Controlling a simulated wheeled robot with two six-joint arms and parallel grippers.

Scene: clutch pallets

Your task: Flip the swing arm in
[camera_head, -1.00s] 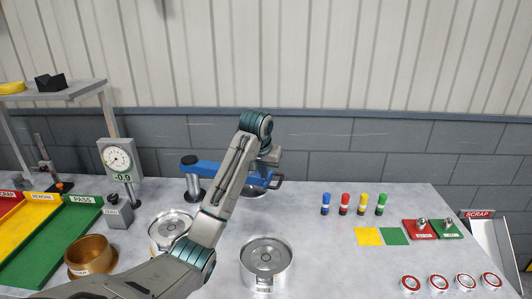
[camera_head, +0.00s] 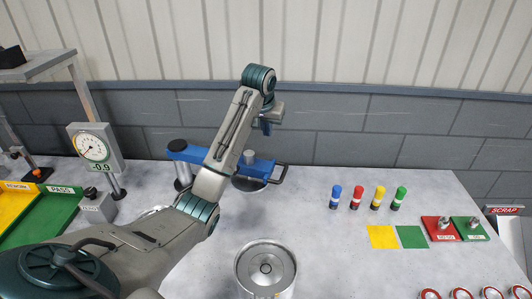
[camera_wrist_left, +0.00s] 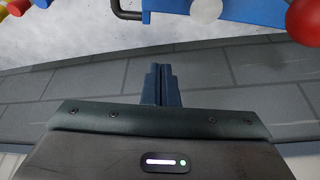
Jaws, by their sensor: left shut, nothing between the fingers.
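The blue swing arm (camera_head: 262,169) reaches to the right from its post (camera_head: 183,176) at the back of the table. A dark loop handle (camera_head: 280,173) is at its right end, and a dark round disc shows beneath it. Part of it is hidden behind my left arm. Blue parts of it also show at the top of the left wrist view (camera_wrist_left: 240,12). My left gripper (camera_head: 266,128) is above the swing arm in the picture, apart from it. Its fingers (camera_wrist_left: 158,84) are shut with nothing between them. My right gripper is in neither view.
A round metal housing (camera_head: 266,262) stands at front centre. A dial gauge (camera_head: 95,147) stands at left. Several coloured pegs (camera_head: 357,197), yellow and green squares (camera_head: 382,237) and small red and green plates (camera_head: 440,229) are at right. Clear table lies between.

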